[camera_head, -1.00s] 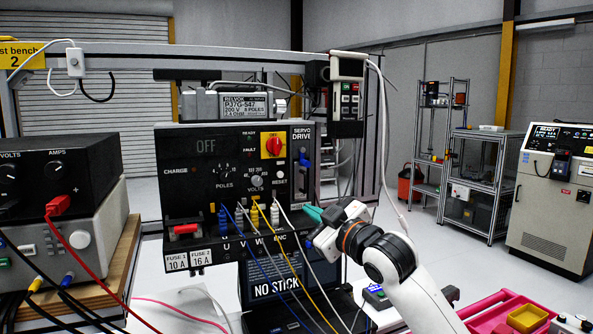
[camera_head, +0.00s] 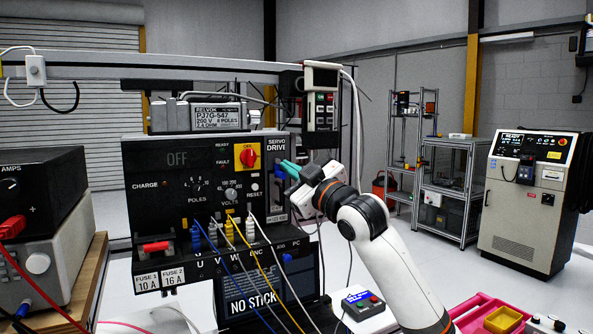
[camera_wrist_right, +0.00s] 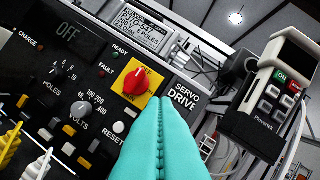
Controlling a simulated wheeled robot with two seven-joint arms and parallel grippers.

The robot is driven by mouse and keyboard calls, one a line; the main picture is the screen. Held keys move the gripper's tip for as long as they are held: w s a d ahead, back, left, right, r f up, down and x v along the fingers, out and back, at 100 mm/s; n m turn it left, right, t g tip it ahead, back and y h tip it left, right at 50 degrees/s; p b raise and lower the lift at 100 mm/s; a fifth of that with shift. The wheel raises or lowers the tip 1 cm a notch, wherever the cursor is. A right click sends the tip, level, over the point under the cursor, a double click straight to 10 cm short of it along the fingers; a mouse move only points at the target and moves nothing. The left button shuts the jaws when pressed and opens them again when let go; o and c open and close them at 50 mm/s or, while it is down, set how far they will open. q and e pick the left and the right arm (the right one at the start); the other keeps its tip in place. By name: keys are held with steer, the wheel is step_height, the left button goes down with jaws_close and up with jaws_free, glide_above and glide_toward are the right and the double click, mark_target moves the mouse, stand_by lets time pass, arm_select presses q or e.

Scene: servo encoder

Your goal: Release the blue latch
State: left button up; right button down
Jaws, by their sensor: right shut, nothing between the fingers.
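The blue latch (camera_head: 277,171) is on the narrow servo drive strip at the right of the black panel, below the SERVO DRIVE lettering, in the head view. My right gripper (camera_head: 288,169) has teal fingers, shut and empty, with the tips beside the latch at about its height. Whether they touch it I cannot tell. In the right wrist view the shut fingers (camera_wrist_right: 158,105) point up the panel beside the SERVO DRIVE label and the latch is hidden. My left gripper is not in view.
A red rotary switch (camera_head: 247,155) on yellow sits left of the strip. Plugs with blue, yellow and white cables (camera_head: 250,228) hang below. A handheld pendant (camera_head: 321,95) hangs above right. A black power supply (camera_head: 42,180) stands at the left.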

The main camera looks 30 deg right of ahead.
mark_target(280, 169)
steer(key=w+p, duration=0.1)
steer(key=w, duration=0.3)
steer(key=w+p, duration=0.1)
steer(key=w, duration=0.1)
steer(key=shift+w+d+f+p, duration=0.15)
steer(key=shift+d+f+p, duration=0.15)
steer(key=shift+d+f, duration=0.35)
steer(key=shift+f, duration=0.1)
